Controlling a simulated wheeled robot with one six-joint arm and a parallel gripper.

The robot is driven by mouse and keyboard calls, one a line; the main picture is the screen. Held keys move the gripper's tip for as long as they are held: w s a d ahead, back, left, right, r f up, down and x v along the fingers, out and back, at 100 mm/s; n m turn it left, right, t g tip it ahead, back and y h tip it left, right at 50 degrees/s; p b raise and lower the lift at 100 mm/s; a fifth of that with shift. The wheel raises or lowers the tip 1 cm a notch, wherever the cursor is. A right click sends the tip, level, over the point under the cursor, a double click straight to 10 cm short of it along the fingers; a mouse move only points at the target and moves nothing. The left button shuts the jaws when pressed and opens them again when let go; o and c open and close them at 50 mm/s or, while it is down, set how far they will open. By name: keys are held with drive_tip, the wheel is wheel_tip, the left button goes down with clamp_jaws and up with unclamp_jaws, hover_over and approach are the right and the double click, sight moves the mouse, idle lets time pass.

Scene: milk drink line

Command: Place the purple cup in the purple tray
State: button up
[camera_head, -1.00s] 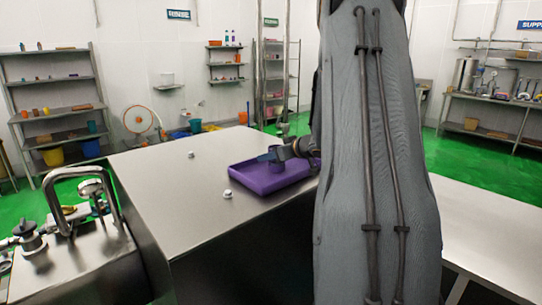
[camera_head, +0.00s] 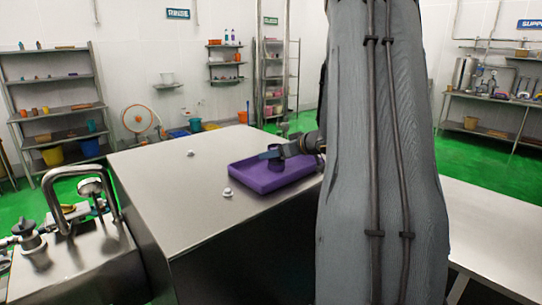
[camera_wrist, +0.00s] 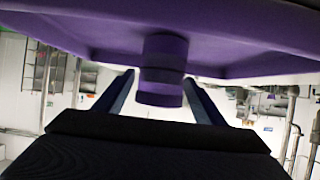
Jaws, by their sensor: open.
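The purple tray (camera_head: 240,174) lies flat on the steel worktop, and its underside-up image fills the top of the wrist view (camera_wrist: 240,45). The purple cup (camera_wrist: 163,50) stands in the tray, shown inverted in the wrist view with its base against the tray floor. In the head view the cup (camera_head: 276,166) is small, dark and partly covered by my gripper (camera_head: 272,153). My gripper is open, with one finger on each side of the cup in the wrist view and gaps between fingers and cup.
A sink faucet (camera_head: 75,190) stands at the left. My arm hides the area right of the tray.

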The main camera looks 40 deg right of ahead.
drive_tip(key=v, duration=0.9)
drive_tip(key=shift+s+b, duration=0.15)
drive_tip(key=shift+b, duration=0.25)
drive_tip(key=shift+d, duration=0.1)
